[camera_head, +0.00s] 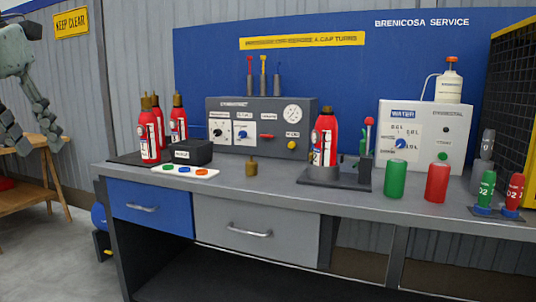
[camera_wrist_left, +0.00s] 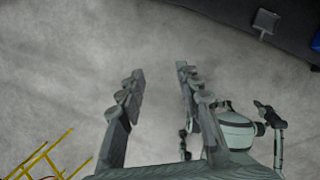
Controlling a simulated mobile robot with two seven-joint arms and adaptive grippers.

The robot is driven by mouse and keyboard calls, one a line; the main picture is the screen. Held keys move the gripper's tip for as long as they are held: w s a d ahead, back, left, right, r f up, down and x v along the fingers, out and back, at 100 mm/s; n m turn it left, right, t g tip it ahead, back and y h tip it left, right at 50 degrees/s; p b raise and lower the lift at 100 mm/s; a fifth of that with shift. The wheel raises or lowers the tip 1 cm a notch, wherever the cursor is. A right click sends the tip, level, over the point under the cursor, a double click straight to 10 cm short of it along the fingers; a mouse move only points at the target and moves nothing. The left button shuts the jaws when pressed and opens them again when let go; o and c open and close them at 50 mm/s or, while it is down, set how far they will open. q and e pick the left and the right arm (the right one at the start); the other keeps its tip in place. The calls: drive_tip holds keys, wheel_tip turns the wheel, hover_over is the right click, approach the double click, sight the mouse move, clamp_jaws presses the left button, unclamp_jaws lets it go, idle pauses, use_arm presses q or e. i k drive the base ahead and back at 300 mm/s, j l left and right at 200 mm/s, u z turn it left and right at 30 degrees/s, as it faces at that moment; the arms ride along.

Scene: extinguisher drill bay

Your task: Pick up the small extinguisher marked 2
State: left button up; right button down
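Three small red extinguishers (camera_head: 149,142) with brass tops stand close together on a black mat at the bench's left end. Another red extinguisher (camera_head: 323,140) stands upright in a grey holder at the bench's middle. I cannot read a 2 on any of these. My left gripper (camera_head: 34,138) hangs at the upper left, left of the bench and apart from the extinguishers. In the left wrist view, the left gripper (camera_wrist_left: 160,72) is open and empty above bare floor. A small dark part at right there may be my right gripper; its fingers are unclear.
The grey bench (camera_head: 225,185) carries a black box (camera_head: 193,152), a gauge panel (camera_head: 262,128), a brass cap (camera_head: 251,169), green and red cylinders (camera_head: 437,182), and a water unit (camera_head: 425,135). A wooden stand (camera_head: 40,168) is at left. Floor between is mostly clear.

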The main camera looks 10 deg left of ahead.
sight(324, 136)
drive_tip(key=i+l+z, duration=0.2)
drive_tip(key=i+z, duration=0.15)
drive_tip(key=i, duration=0.15)
drive_tip(key=i+l+z, duration=0.1)
drive_tip(key=i+z, duration=0.25)
drive_tip(key=i, duration=0.15)
drive_tip(key=i+z, duration=0.35)
drive_tip(key=i, duration=0.15)
